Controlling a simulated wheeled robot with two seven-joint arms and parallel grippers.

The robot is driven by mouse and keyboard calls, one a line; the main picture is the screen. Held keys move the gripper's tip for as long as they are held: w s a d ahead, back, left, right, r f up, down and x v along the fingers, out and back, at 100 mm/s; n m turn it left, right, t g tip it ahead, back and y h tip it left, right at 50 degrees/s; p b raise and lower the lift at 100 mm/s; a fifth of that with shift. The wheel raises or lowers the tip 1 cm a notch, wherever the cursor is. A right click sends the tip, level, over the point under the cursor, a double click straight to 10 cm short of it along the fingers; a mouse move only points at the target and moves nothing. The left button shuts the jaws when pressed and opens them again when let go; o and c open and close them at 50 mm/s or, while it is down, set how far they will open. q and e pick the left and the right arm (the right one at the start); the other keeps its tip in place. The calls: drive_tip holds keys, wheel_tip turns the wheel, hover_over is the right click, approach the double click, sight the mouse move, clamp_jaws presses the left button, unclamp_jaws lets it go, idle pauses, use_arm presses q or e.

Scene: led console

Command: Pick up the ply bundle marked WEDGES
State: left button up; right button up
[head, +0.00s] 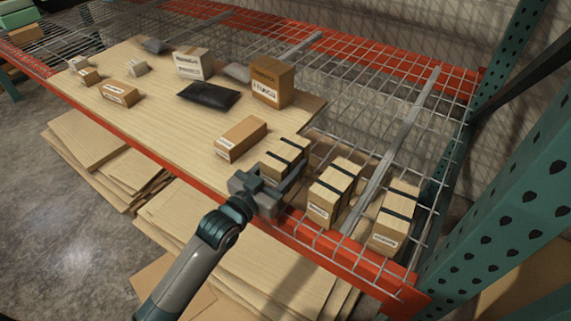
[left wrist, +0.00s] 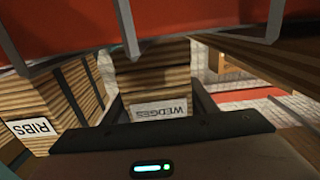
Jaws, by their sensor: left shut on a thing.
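The ply bundle marked WEDGES (left wrist: 160,80) is a stack of light wood layers with a white label, upside down in the left wrist view, between my left gripper's fingers. In the head view the strapped bundle (head: 285,155) is at my left gripper (head: 272,184), by the board's right edge. My left gripper is shut on it; it also shows in the left wrist view (left wrist: 158,108). I cannot tell whether the bundle is clear of the surface below. My right gripper is not in view.
A bundle marked RIBS (left wrist: 50,95) stands close beside the held one. Two strapped bundles (head: 335,190) (head: 395,218) stand to the right on the wire shelf (head: 400,120). Boxes and a black pouch (head: 208,96) lie on the board (head: 165,125). A red beam (head: 130,153) edges the shelf.

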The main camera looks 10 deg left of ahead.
use_arm(q)
drive_tip(key=shift+r, duration=0.15)
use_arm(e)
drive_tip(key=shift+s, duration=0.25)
